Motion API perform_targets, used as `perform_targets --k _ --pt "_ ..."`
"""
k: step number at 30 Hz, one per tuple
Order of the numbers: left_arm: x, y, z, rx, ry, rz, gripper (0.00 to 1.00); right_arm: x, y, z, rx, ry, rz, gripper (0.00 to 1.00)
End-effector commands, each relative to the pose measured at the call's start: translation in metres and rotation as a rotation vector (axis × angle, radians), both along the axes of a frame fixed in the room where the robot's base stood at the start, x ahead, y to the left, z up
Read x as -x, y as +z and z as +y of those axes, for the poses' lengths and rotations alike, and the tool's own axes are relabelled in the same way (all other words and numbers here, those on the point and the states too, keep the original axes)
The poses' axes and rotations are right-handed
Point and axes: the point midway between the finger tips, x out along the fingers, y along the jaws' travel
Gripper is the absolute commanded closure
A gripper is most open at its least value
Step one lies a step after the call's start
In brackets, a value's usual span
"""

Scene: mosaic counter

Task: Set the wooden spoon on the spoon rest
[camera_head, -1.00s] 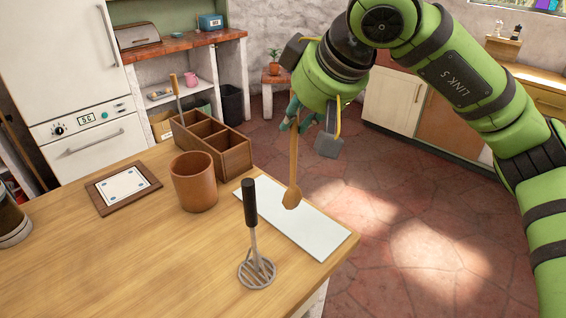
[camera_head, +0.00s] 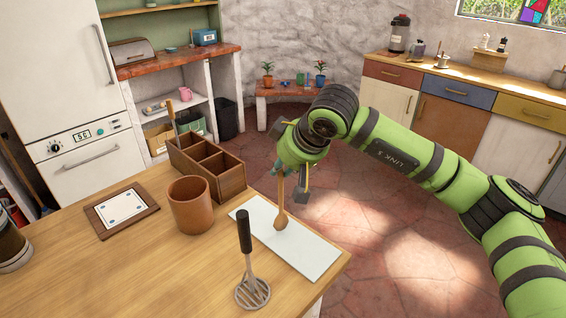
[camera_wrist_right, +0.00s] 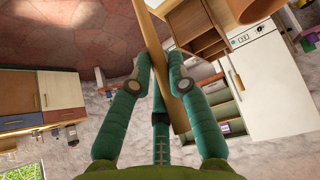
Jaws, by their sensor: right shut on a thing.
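My right gripper (camera_head: 287,172) is shut on the handle of the wooden spoon (camera_head: 280,218). The spoon hangs nearly upright, bowl down, over a flat white rectangular slab (camera_head: 313,256) near the counter's far right edge, which looks like the spoon rest. I cannot tell whether the bowl touches the slab. My left gripper is out of view.
A masher (camera_head: 246,258) with a black handle stands in front of the slab. A brown cup (camera_head: 190,206), a wooden compartment box (camera_head: 234,180) and a framed white tile (camera_head: 100,222) are left of it.

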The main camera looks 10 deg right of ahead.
Motion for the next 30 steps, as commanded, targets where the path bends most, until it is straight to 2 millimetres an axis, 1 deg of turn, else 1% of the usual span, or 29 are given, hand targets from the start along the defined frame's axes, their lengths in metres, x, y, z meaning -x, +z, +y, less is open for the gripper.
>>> perform_targets --k 8,9,10,19,23,24,26,30 --pt "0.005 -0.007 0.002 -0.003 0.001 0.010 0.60 0.000 -0.005 0.000 0.000 0.000 -0.001 1.00" --pt "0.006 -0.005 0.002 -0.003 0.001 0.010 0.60 0.000 -0.003 0.000 0.000 0.000 -0.001 0.66" --pt "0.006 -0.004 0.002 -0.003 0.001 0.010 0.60 0.000 -0.003 0.000 0.000 0.000 0.000 0.58" --pt "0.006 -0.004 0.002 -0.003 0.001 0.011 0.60 0.000 -0.002 0.000 0.000 0.000 0.000 0.58" --pt "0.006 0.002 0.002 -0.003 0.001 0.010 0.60 0.000 0.004 0.000 -0.001 -0.001 0.000 0.58" --pt "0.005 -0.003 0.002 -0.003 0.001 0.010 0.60 0.003 0.006 -0.001 -0.001 0.000 -0.003 0.58" --pt "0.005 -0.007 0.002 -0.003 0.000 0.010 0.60 0.008 0.013 -0.003 -0.002 0.000 -0.004 0.58" --pt "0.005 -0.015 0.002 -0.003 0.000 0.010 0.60 0.024 0.037 -0.010 -0.001 0.000 -0.007 0.58"
